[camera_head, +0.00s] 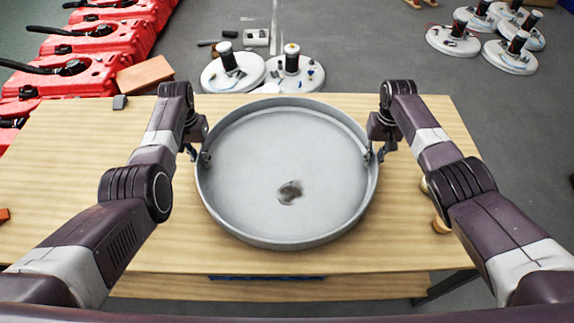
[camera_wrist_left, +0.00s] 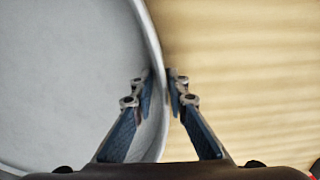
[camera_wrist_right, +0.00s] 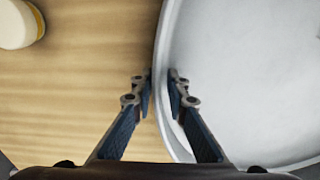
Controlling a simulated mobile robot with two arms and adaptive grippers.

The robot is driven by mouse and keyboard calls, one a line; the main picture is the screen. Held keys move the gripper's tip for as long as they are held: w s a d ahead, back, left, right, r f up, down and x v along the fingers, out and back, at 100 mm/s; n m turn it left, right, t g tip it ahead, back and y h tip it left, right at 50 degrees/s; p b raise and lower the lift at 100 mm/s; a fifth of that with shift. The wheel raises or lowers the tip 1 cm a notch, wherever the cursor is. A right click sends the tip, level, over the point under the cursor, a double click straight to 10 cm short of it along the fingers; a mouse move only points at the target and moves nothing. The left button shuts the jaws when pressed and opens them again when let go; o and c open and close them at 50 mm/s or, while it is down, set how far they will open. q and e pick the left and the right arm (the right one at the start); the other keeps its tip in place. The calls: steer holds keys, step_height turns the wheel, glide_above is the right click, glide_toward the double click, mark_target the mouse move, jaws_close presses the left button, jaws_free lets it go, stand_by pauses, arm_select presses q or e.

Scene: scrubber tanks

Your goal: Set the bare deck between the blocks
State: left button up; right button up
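The bare deck (camera_head: 270,145), a round, shallow grey pan with a raised rim and a dark smudge on its floor, is at the middle of the wooden table in the head view. My left gripper (camera_head: 197,155) has one finger inside and one outside the deck's left rim; the fingers close around the rim wall in the left wrist view (camera_wrist_left: 160,92). My right gripper (camera_head: 374,154) holds the right rim likewise, as the right wrist view shows (camera_wrist_right: 160,92). The deck looks about level; I cannot tell whether it touches the table. I cannot clearly identify the blocks.
The table (camera_head: 70,150) has bare wood left of the deck. A brown block (camera_head: 145,75) lies at its back left, near a small dark piece (camera_head: 120,102). Two white decks (camera_head: 295,68) and red tanks (camera_head: 90,70) are beyond.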

arm_select(q)
jaws_close()
arm_select(e)
jaws_close()
arm_select(q)
steer(key=shift+w+r, duration=0.2)
arm_select(e)
steer(key=shift+w+r, duration=0.15)
arm_select(q)
steer(key=shift+r, duration=0.1)
arm_select(e)
steer(key=shift+r, duration=0.1)
